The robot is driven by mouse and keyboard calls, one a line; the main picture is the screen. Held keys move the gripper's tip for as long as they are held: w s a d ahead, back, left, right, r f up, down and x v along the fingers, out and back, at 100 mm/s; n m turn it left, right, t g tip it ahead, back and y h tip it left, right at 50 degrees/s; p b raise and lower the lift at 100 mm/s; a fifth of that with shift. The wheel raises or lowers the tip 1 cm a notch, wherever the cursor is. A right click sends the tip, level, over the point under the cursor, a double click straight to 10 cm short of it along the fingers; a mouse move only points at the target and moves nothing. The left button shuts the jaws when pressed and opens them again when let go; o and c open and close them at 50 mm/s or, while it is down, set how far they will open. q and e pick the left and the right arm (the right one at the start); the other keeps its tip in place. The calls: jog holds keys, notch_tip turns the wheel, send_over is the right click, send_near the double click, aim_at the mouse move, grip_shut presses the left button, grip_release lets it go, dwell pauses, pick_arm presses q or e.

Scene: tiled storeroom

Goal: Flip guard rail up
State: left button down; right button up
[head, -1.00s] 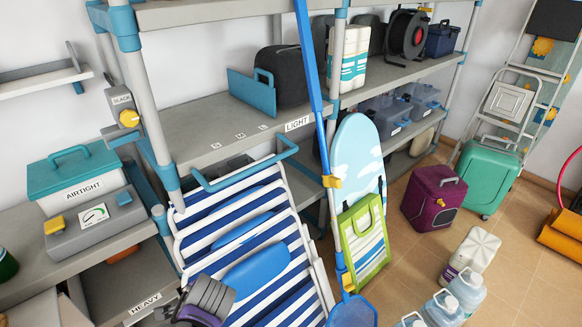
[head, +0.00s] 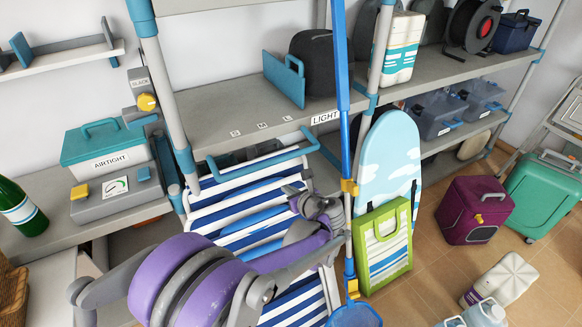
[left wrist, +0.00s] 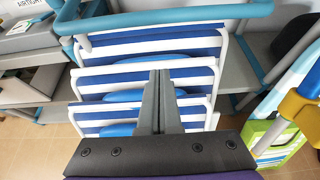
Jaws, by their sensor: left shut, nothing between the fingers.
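The guard rail (head: 268,164) is a teal U-shaped bar at the front edge of the shelf marked LIGHT. It juts out from the edge, lowered, above the striped folding chairs. In the left wrist view the rail (left wrist: 165,18) crosses the top of the picture. My left gripper (head: 291,190) is in front of and below the rail, apart from it, over the chairs. In the left wrist view the left gripper's fingers (left wrist: 160,74) are together and empty, pointing toward the chairs and shelf. My right gripper is not in view.
Striped folding chairs (head: 240,210) lean under the shelf. A blue-handled net pole (head: 342,90), an ironing-board-like light blue board (head: 388,160) and a green striped bag (head: 384,250) stand to the right. A teal-lidded box (head: 105,146) is left. A black bag (head: 312,65) sits on the shelf.

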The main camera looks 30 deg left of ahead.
pick_arm(q)
jog(key=shift+s+a, duration=0.1)
jog(key=w+a+p, duration=0.1)
jog(key=w+a, duration=0.3)
jog(key=a, duration=0.4)
jog(key=shift+w+a+f, duration=0.15)
jog(key=shift+w, duration=0.05)
dwell(0.3)
jog(key=shift+r, duration=0.2)
jog(key=shift+r+h+p, duration=0.3)
jog(key=shift+p, duration=0.15)
